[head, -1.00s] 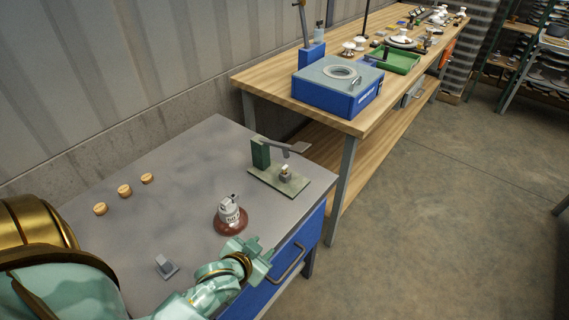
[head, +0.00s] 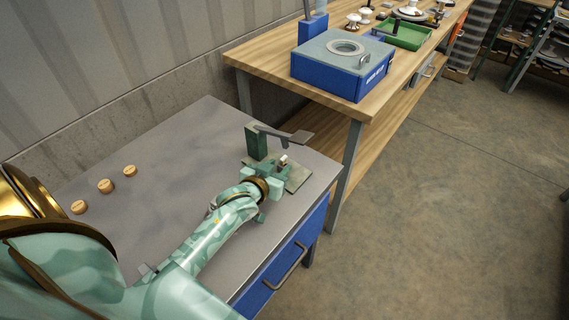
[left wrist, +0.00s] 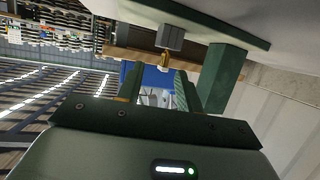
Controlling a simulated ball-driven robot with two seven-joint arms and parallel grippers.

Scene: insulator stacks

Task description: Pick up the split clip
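The split clip looks to be the small brass-coloured piece (left wrist: 165,61) on a grey block (left wrist: 170,38) in the left wrist view, which appears upside down. In the head view a small light piece (head: 283,159) stands on the green fixture plate (head: 299,178); fine detail is too small to tell. My left gripper (head: 268,184) is over the near side of that plate. In the left wrist view its two fingers (left wrist: 160,88) are apart, with the brass piece in line with the gap, near the tips. I cannot tell whether they touch it. My right gripper is out of view.
Wooden discs (head: 105,186) lie at the left of the grey table. A small grey block (head: 147,270) is partly hidden by my arm. A blue machine (head: 340,72) stands on the wooden bench.

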